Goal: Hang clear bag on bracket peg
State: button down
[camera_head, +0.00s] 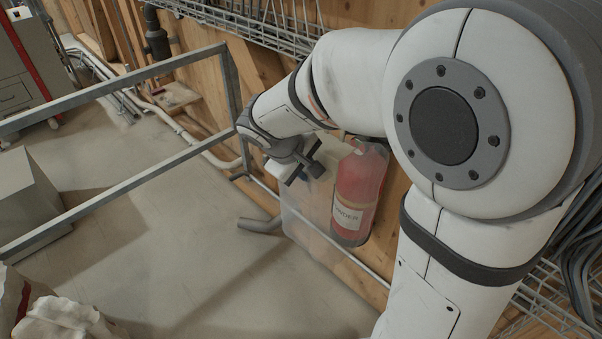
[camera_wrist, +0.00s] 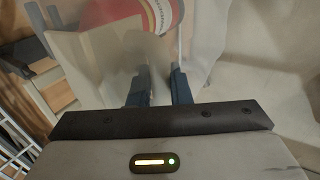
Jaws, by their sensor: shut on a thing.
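The clear bag (camera_head: 298,222) hangs below my gripper (camera_head: 300,166) near the wooden wall in the head view. My gripper is shut on the bag's upper part. In the wrist view, the see-through sheet of the bag (camera_wrist: 100,62) spreads around my gripper's two dark fingers (camera_wrist: 158,85). A red cylinder (camera_head: 356,198) with a white label shows beside and partly through the bag; I cannot tell whether it is inside or behind it. It also shows at the top of the wrist view (camera_wrist: 150,14). I cannot make out the bracket peg in either view.
A grey metal rail frame (camera_head: 120,185) stands at the left, over open concrete floor (camera_head: 180,265). A grey pipe end (camera_head: 260,225) is beside the bag. A wire rack (camera_head: 260,25) runs along the wall above. Sacks (camera_head: 62,318) lie at the lower left.

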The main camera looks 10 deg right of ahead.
jog(key=w+d+f+b, duration=0.1)
jog(key=w+d, duration=0.4)
jog(key=d, duration=0.2)
jog(key=shift+f, duration=0.15)
dwell(0.8)
jog(key=shift+w, duration=0.1)
dwell(0.5)
jog(key=c, duration=1.3)
grip_release()
jog(key=shift+o, duration=0.2)
